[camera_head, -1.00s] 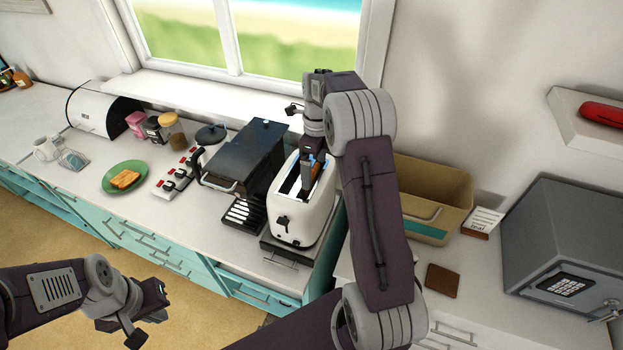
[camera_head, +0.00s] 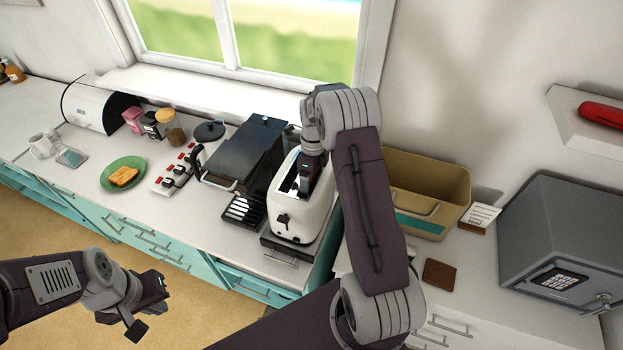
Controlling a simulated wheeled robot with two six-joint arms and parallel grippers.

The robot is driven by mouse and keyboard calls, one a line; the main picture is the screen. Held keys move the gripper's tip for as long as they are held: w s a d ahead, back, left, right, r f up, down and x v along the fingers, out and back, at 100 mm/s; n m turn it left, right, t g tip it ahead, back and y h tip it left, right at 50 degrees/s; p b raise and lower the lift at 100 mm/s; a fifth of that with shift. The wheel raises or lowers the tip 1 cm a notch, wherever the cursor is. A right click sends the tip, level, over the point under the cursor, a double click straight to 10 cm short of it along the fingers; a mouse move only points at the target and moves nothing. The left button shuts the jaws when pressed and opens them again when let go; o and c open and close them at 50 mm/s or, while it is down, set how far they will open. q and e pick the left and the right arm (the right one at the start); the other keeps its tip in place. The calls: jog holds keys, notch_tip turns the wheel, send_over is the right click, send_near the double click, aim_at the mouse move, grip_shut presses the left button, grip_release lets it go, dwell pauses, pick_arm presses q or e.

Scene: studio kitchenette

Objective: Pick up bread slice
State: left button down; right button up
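A toasted bread slice (camera_head: 123,176) lies on a green plate (camera_head: 106,184) on the counter at the left. My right gripper (camera_head: 302,188) points down at the top slots of the white toaster (camera_head: 290,222), with its fingertips at or inside a slot. The arm and the toaster hide its fingertips, so I cannot tell whether it is open or shut or whether bread is between them. My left gripper (camera_head: 153,304) is at the lower left, in front of the counter and over the floor, apart from everything, with its fingers spread and empty.
A black grill-like appliance (camera_head: 245,152) stands left of the toaster, with a red-switched power strip (camera_head: 172,172) beyond it. A tan bin (camera_head: 437,186) and a grey safe (camera_head: 550,240) are at the right. Jars (camera_head: 171,128) and a bread box (camera_head: 90,107) stand at the back left.

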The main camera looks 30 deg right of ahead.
jog(key=shift+s+r, duration=0.1)
jog(key=shift+s, duration=0.05)
jog(key=shift+r, duration=0.25)
notch_tip(320, 180, up, 9)
jog(key=shift+f+b, duration=0.2)
jog(key=shift+b, duration=1)
jog(key=shift+r, duration=0.45)
